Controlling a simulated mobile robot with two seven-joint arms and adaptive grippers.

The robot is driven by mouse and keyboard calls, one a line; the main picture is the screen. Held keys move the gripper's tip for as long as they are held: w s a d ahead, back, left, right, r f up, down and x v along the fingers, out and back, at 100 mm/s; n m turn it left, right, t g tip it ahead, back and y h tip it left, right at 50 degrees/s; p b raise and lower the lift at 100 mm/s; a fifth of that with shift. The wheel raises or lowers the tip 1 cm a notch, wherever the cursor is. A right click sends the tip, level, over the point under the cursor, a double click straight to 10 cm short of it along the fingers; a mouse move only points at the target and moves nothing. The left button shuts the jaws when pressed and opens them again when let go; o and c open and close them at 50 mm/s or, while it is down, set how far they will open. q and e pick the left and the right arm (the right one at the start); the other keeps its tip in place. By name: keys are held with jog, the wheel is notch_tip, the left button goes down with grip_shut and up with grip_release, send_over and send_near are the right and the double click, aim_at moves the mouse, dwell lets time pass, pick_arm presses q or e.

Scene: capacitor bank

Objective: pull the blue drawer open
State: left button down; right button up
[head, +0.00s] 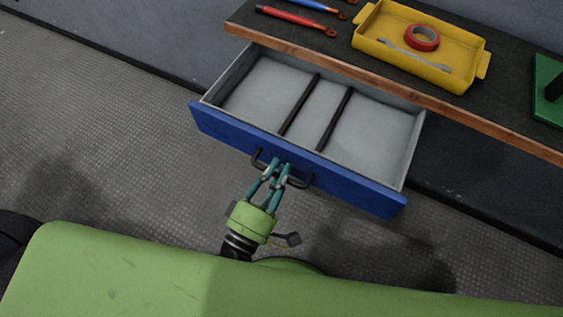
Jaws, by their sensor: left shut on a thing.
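The blue drawer (355,189) is pulled well out from under the bench, with its grey inside showing and two dark bars lying across it. Its dark handle (300,182) is on the front face. My left gripper (279,168) is at the handle, its teal fingers shut on the handle's bar. The fingers hide the middle of the handle. My right gripper is not in view.
The dark-topped workbench (345,48) with a wooden edge stands above the drawer. On it are a yellow tray (455,77) holding a red tape roll (422,38) and a spanner, red and blue tools (296,18), and a green block (550,90). The grey floor (110,130) at left is clear.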

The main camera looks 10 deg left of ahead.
pick_arm(q)
jog(key=c, duration=1.5)
grip_release()
jog(key=shift+o, duration=0.3)
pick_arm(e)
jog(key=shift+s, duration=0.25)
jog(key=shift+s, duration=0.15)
pick_arm(q)
jog(key=v, duration=1.2)
